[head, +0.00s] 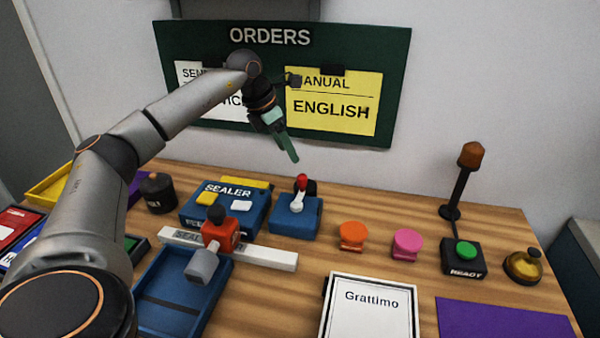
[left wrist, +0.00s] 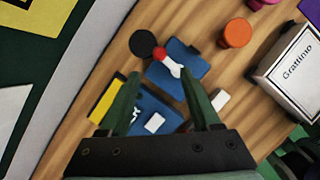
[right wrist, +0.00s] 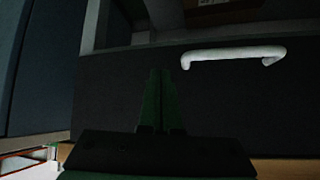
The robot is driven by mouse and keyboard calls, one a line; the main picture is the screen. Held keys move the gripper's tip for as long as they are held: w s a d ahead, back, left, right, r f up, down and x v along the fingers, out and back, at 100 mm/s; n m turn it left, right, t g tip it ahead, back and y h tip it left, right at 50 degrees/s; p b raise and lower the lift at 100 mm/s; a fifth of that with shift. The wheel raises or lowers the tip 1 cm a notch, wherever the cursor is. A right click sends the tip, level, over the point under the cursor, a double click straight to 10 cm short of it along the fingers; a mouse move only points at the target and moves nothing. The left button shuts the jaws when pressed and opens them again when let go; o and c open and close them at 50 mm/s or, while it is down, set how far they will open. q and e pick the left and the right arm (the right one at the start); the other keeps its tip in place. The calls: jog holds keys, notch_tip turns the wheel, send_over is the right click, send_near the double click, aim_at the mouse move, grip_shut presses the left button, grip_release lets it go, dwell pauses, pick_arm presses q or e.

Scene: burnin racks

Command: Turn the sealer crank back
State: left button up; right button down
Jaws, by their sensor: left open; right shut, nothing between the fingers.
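The blue sealer box (head: 225,207) stands on the table left of centre, with a yellow and a white button on top. Right beside it is a blue block (head: 295,218) carrying a white lever with a red knob (head: 301,181), which looks like the crank; it stands nearly upright. The lever (left wrist: 172,66) and sealer box (left wrist: 150,112) also show in the left wrist view. My left gripper (head: 286,148) is open and empty, above and behind the lever. In the left wrist view the lever lies between and beyond its fingertips (left wrist: 159,76). My right gripper (right wrist: 160,74) is shut and empty, away from the table top.
A red-orange block with a grey handle (head: 203,264) sits at a white bar (head: 270,257) before the sealer. A blue tray (head: 160,318) is in front. Orange (head: 352,233) and pink (head: 407,241) knobs stand to the right. A white handle (right wrist: 235,53) is near my right gripper.

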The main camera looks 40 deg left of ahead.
aim_at(301, 175)
pick_arm(q)
jog(key=x, duration=1)
grip_shut()
dwell(0.4)
